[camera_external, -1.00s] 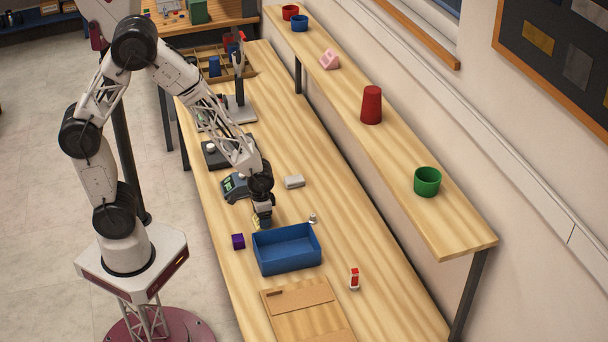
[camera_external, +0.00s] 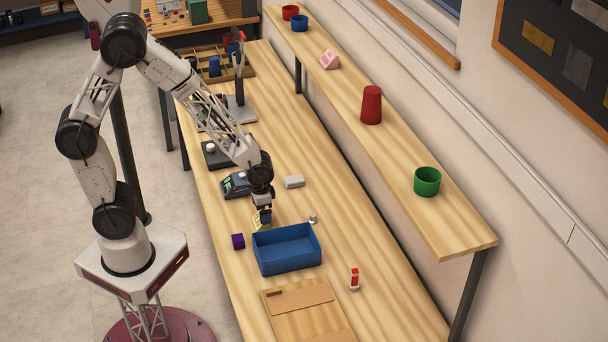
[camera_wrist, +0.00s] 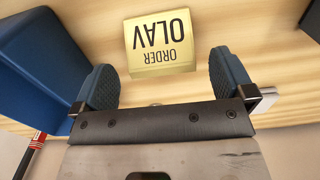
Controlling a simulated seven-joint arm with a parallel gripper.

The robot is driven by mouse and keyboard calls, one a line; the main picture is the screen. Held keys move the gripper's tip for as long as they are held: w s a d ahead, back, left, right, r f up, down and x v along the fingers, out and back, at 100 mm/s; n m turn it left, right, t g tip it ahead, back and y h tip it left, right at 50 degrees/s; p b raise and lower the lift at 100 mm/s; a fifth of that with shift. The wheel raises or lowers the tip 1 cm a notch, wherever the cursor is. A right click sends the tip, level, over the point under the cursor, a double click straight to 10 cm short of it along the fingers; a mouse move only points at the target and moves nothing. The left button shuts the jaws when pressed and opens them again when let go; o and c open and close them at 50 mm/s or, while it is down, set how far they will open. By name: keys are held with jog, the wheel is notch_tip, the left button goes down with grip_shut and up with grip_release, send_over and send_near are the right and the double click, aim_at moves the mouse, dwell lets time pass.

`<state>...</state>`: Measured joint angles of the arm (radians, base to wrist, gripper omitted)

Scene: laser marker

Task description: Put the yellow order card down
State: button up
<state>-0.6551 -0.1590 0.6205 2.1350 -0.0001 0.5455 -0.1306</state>
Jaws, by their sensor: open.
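The yellow order card (camera_wrist: 160,42) reads "ORDER OLAV", upside down in the wrist view. It is just beyond and between the two blue fingertips, with a gap on each side. In the external view the card (camera_external: 257,219) is a small yellow patch beside my gripper (camera_external: 264,219), behind the blue bin and partly hidden. My gripper (camera_wrist: 162,78) is open and holds nothing between its fingers. The card appears to be on the wooden table; I cannot tell its exact contact with it.
The blue bin (camera_external: 262,258) stands close in front of my gripper.

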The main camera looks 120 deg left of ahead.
notch_tip(320, 180, up, 9)
dwell(0.4)
jog(key=shift+f, duration=0.1)
dwell(0.5)
jog(key=d+r+m+t, duration=0.1)
jog(key=d+r+m, duration=0.1)
jog(key=d+r, duration=0.5)
jog(key=d+r+m, duration=0.2)
jog(key=d+r, duration=0.3)
jog(key=d, duration=0.5)
jog(key=s+d+r+m, duration=0.2)
jog(key=s+d+r, duration=0.2)
jog(key=d, duration=0.3)
jog(key=s+d+r+m+t, duration=0.1)
jog(key=s+d+r+m, duration=0.2)
jog(key=s+d, duration=0.3)
jog(key=shift+s+d+r+t, duration=0.3)
jog(key=shift+d+r, duration=0.1)
jog(key=shift+d, duration=0.2)
